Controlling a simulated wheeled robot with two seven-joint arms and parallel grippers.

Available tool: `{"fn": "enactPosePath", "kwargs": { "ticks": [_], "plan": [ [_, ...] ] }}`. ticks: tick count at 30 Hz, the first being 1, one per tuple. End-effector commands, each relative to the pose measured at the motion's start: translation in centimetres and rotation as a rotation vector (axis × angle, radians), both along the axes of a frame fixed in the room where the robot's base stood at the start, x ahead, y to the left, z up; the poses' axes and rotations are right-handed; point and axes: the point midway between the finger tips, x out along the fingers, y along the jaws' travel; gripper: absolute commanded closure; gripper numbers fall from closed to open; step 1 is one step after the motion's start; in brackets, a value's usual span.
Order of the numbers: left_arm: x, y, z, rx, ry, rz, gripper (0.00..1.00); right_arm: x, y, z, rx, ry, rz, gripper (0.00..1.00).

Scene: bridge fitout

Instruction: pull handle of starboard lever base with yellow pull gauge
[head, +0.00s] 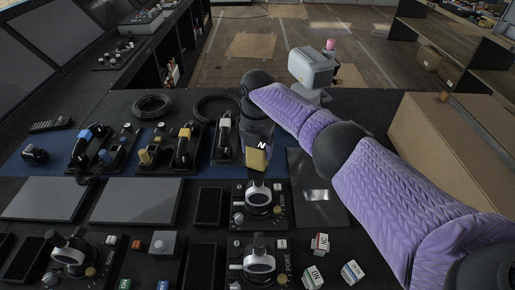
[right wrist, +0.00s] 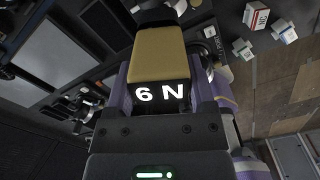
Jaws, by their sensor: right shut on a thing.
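The yellow pull gauge (head: 256,159) is in my right gripper (head: 257,146). In the right wrist view the gauge (right wrist: 165,52) fills the top middle, and its dark display reads "6 N". The gripper is shut on it. The lever base (head: 259,210) just below the gauge in the head view has a round silver hub and a dark upright handle (head: 258,184). The gauge's lower end is at or just behind the handle's top; I cannot tell whether they touch. Another lever base (head: 259,265), marked "PORT", stands nearer. My left gripper is in neither view.
A third lever base (head: 70,256) stands at the front left. Handsets (head: 183,147) and coiled black cables (head: 152,105) lie farther back. Small white labelled blocks (head: 320,244) lie at the right. A cardboard box (head: 430,150) stands beyond my right arm.

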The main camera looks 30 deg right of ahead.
Motion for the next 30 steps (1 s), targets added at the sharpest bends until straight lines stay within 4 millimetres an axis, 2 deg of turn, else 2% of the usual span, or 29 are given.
{"fn": "enactPosePath", "kwargs": {
  "ticks": [1, 19, 30],
  "plan": [
    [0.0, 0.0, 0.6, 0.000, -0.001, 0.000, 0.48, 0.0, 0.0, 0.7, 0.000, -0.001, 0.000, 1.00],
    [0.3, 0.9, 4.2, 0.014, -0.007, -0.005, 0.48, 0.0, 0.0, 4.9, 0.001, -0.001, 0.000, 1.00],
    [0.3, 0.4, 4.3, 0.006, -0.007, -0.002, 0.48, 0.0, 0.0, 5.0, 0.000, 0.000, 0.000, 1.00]
  ]
}}
